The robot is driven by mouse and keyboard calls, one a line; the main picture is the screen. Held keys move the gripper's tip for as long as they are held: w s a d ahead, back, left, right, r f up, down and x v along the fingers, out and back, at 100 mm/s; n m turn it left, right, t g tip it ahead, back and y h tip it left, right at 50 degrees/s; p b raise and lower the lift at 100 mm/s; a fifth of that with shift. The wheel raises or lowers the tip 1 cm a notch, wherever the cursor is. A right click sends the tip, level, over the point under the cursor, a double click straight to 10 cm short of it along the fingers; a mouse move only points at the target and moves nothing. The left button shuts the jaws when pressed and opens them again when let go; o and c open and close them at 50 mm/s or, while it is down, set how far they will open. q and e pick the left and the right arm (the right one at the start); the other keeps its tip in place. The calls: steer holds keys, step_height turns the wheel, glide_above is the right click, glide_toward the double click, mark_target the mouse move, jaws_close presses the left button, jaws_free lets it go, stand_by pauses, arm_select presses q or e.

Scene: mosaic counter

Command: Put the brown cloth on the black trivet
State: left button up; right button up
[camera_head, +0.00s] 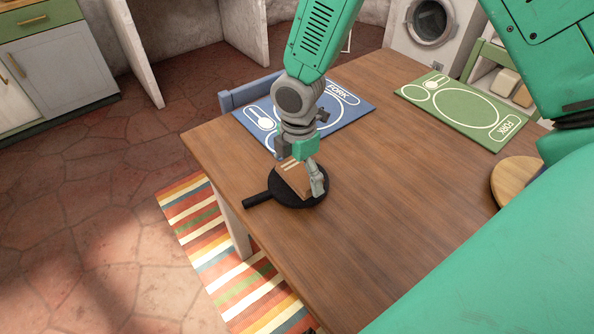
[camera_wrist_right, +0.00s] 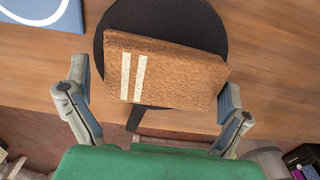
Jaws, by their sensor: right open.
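The brown cloth (camera_head: 291,178), folded and marked with two pale stripes, lies on the round black trivet (camera_head: 300,203) near the table's left edge. In the right wrist view the cloth (camera_wrist_right: 185,72) covers the near part of the trivet (camera_wrist_right: 165,18) and overhangs it on both sides. My right gripper (camera_head: 300,178) is directly over the cloth. The far finger is mostly hidden in the head view. My left gripper is out of view.
The wooden table (camera_head: 390,220) has clear room to the right of the trivet. A blue placemat (camera_head: 345,115) lies behind my right arm and a green placemat (camera_head: 430,95) at the back right. A round wooden board (camera_head: 512,180) is at the right. The trivet's handle (camera_head: 257,199) points toward the table's left edge.

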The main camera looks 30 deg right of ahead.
mark_target(298, 170)
step_height(298, 170, up, 12)
steer(key=p, duration=0.2)
stand_by(0.7)
